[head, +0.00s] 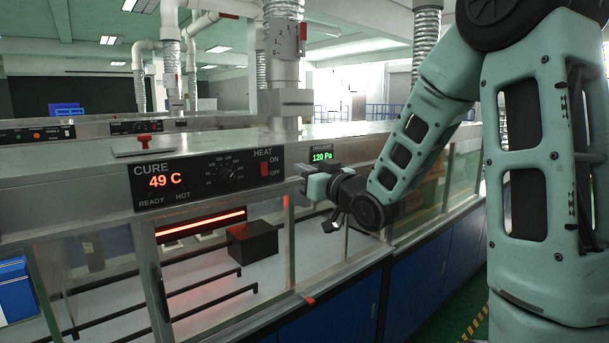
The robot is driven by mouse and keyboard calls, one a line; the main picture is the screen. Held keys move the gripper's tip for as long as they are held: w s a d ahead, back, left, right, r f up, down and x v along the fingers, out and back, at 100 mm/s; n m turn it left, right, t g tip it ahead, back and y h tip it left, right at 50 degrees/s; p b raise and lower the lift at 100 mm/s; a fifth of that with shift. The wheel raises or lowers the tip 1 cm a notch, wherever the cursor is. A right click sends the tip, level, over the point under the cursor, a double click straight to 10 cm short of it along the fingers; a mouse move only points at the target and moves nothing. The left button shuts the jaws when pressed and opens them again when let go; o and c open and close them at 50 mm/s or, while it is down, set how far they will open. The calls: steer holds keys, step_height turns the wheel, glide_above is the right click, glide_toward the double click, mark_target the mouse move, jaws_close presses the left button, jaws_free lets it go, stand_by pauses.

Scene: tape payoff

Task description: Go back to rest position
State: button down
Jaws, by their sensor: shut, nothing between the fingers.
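My gripper (331,224) is at the end of my teal arm, right of centre in the head view. It is small and partly turned away, with its fingers together and nothing visible between them.
A black box (252,241) and dark rails (205,281) sit inside the cabinet under a glowing red heater bar (201,224). A red handle (144,140) is on top. Blue cupboards (411,274) run below. A blue bin (17,290) is at far left.

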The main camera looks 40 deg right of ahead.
stand_by(0.6)
steer(key=s+a+f+n+g+y+b, duration=0.15)
steer(key=s+a+f+g, duration=0.3)
steer(key=a+f, duration=0.5)
steer(key=s+a+f+n+g+y+b, duration=0.1)
steer(key=s+a+f+n+g+b, duration=0.15)
steer(key=a+f+g, duration=0.7)
steer(key=s+a+f+n+g, duration=0.1)
steer(key=s+a, duration=0.2)
steer(key=s, duration=0.5)
steer(key=s+a+f+n+g+h, duration=0.1)
steer(key=s+a+f+g, duration=0.1)
steer(key=s, duration=0.6)
steer(key=s+a+f+n+g+h+b, duration=0.1)
steer(key=s+a, duration=0.3)
steer(key=s, duration=0.4)
steer(key=shift+s+a+f+g, duration=0.2)
steer(key=shift+a+g, duration=0.15)
steer(key=shift+g, duration=0.35)
